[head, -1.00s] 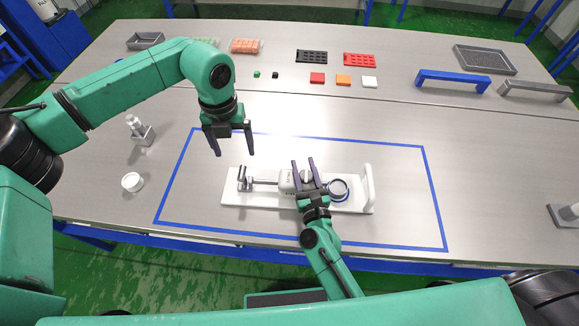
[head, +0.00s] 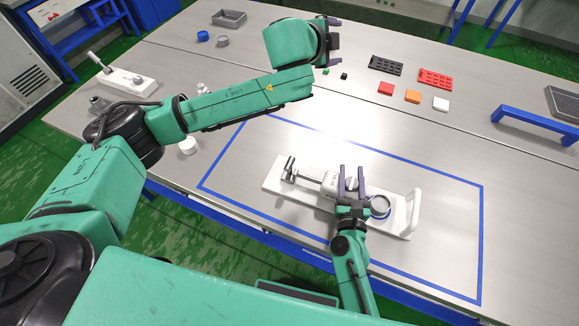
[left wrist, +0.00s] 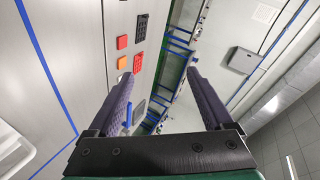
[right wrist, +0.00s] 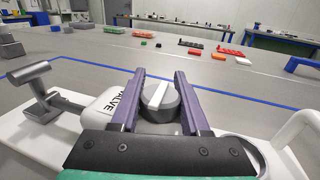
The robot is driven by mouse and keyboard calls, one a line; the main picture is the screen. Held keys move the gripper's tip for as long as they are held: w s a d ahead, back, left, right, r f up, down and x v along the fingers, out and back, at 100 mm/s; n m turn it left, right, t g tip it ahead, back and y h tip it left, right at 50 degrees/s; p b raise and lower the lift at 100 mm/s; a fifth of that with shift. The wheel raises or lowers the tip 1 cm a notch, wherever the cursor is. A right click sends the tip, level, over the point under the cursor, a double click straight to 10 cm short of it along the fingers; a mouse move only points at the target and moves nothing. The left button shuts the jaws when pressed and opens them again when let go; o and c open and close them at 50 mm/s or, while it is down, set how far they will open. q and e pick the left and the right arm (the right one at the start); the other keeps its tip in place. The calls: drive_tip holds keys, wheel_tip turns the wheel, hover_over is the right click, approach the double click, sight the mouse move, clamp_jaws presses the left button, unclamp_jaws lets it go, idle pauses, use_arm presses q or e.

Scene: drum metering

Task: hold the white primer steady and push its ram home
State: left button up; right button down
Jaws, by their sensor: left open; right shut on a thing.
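The white primer (head: 327,181) lies on its long white base inside the blue outline. Its grey ram (head: 306,177) sticks out to the left and ends in a T-handle (head: 289,168), also seen in the right wrist view (right wrist: 32,78). A length of rod shows between handle and body. My right gripper (head: 351,172) is shut on the primer, its fingers either side of the round grey knob (right wrist: 160,100) beside the "VALVE" lettering. The fingers hide part of the body. My left gripper (head: 334,43) is open and empty, high towards the back of the table, away from the primer.
Red, orange and white blocks (head: 413,97) and black and red trays (head: 386,65) lie behind the outline. A blue bridge (head: 535,126) stands right. Another white lever unit (head: 125,80) and a white cup (head: 188,146) are left. The outline's left part is clear.

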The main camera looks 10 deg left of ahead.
use_arm(q)
drive_tip(key=s+a+f+g+y, duration=0.2)
drive_tip(key=s+f+g, duration=0.1)
drive_tip(key=f, duration=0.4)
drive_tip(key=m+g+y, duration=0.2)
drive_tip(key=g+y, duration=0.1)
drive_tip(key=g, duration=0.6)
hover_over(290, 174)
drive_tip(key=f, duration=1)
drive_tip(key=shift+w+a, duration=0.2)
drive_tip(key=shift+w, duration=0.05)
wheel_tip(290, 174, down, 11)
drive_tip(key=shift+w+f, duration=0.1)
drive_tip(key=shift+f, duration=0.1)
drive_tip(key=shift+c, duration=0.3)
drive_tip(key=shift+d, duration=0.1)
clamp_jaws()
